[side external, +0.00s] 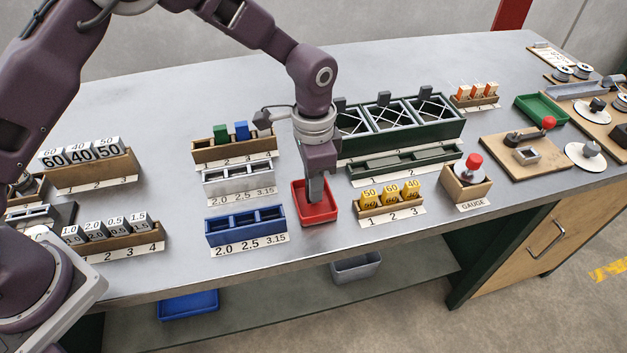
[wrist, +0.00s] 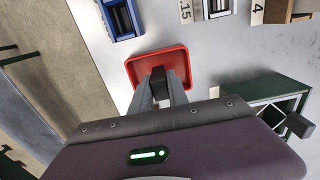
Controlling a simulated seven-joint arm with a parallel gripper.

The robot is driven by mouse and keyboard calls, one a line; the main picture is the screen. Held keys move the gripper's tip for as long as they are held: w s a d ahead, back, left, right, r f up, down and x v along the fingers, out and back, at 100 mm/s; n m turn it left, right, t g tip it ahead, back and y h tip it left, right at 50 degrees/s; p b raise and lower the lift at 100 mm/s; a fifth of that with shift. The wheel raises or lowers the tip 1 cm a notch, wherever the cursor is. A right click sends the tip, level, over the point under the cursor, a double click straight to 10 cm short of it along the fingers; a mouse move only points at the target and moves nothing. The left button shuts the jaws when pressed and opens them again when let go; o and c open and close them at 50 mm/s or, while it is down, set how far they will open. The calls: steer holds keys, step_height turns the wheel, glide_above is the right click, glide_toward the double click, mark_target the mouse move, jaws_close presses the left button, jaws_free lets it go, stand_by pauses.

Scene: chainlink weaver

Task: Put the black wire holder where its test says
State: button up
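My gripper (side external: 316,198) points down into the red tray (side external: 306,213), near the middle of the bench. In the wrist view, a small black block, the black wire holder (wrist: 158,77), sits between the two grey fingertips (wrist: 160,90), over the red tray (wrist: 178,55). The fingers look closed on its sides. In the side view the fingers hide it, and I cannot tell whether it touches the tray floor. A wooden rack (side external: 205,153) left of my gripper holds a green holder (side external: 221,132) and a blue holder (side external: 241,130).
A blue three-slot bin (side external: 230,236) and a white one (side external: 225,185), both labelled 2.0, 2.5, 3.15, stand left. Yellow tags (side external: 390,194) and a red-knobbed gauge (side external: 467,178) are right. A dark green rack (side external: 420,135) stands behind. A red-ball lever fixture (side external: 525,150) is far right.

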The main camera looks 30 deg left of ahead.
steer(key=o, duration=0.3)
step_height(320, 180, up, 12)
steer(key=shift+r, duration=0.2)
steer(key=s+a+r+n+t, duration=0.2)
steer(key=s+a+r+n, duration=0.2)
steer(key=s+a+r, duration=0.7)
steer(key=s+a+n+t, duration=0.1)
steer(key=s+a+n, duration=0.1)
steer(key=s, duration=0.6)
steer(key=s+a+n+t, duration=0.2)
steer(key=s+a+n, duration=0.1)
steer(key=s, duration=0.4)
steer(key=shift+s+a+t, duration=0.3)
steer(key=shift+s+a, duration=0.05)
steer(key=shift+a, duration=0.3)
